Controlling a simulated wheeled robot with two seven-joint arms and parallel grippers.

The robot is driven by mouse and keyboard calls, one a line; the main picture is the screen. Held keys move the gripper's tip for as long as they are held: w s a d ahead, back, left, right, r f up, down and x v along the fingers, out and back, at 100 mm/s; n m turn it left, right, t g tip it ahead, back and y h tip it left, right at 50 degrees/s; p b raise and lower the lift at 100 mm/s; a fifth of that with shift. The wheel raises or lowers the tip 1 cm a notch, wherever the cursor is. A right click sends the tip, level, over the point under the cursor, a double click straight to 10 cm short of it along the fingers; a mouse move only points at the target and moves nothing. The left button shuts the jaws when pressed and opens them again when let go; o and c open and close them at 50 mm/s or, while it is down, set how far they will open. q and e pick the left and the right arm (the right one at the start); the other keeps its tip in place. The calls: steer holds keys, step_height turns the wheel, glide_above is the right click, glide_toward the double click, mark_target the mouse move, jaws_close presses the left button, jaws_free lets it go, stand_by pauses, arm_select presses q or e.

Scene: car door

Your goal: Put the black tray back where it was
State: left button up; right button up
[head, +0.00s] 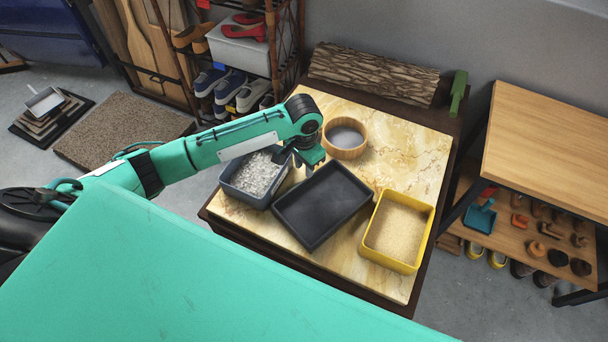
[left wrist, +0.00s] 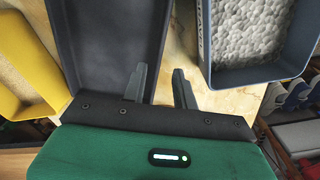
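The black tray (head: 322,205) is empty and sits on the marble-topped table (head: 404,165), between a grey-blue bin and a yellow bin. In the left wrist view the tray (left wrist: 105,45) fills the upper left. My left gripper (head: 300,163) is at the tray's upper left edge. In the left wrist view its fingers (left wrist: 160,70) are apart, one over the tray's inside and one outside it, with the tray wall between them. I cannot tell whether they touch the wall. My right gripper is not in view.
The grey-blue bin (head: 235,183) of pale pebbles stands close left of the tray. The yellow bin (head: 398,231) of grain stands at its right. A round wooden bowl (head: 345,138) is behind. Bare marble lies at the back right. A wooden shelf unit (head: 545,150) stands further right.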

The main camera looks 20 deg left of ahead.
arm_select(q)
step_height(320, 180, up, 6)
steer(key=shift+f, duration=0.15)
stand_by(0.6)
